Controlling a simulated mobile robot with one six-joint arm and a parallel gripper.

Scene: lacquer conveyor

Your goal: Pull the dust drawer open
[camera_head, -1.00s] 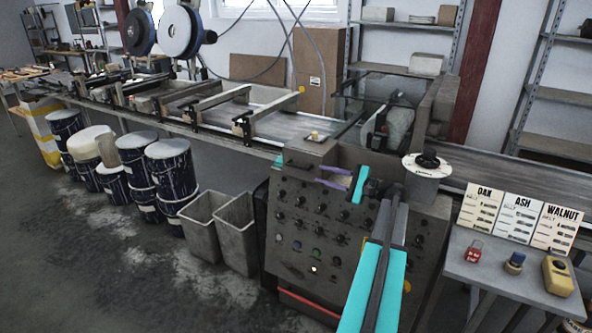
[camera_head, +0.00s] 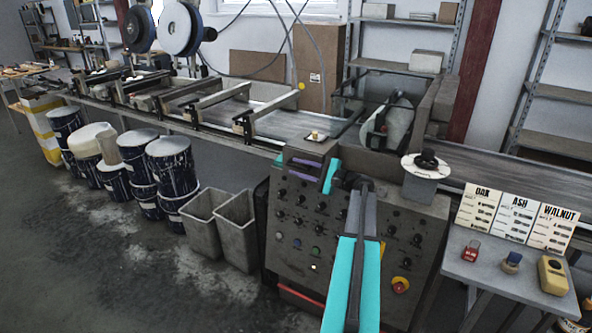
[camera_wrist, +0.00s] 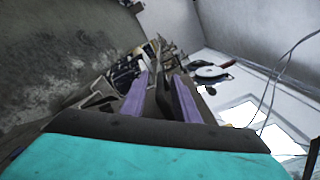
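No part is clearly marked as the dust drawer. A red strip (camera_head: 302,298) runs along the foot of the grey control cabinet, low on its left side, and I cannot tell whether it belongs to the drawer. My gripper (camera_head: 308,174) is in front of the cabinet's upper left part, well above the red strip. Its two purple fingers stand apart with nothing between them. In the wrist view the open fingers (camera_wrist: 161,78) point over the conveyor line and the far room, and no drawer shows there.
Two grey bins (camera_head: 237,228) stand left of the cabinet, with several dark paint buckets (camera_head: 172,170) beyond. A side table (camera_head: 500,268) with cards and small items stands at right. The conveyor (camera_head: 290,124) runs behind. The floor in front of the bins is clear.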

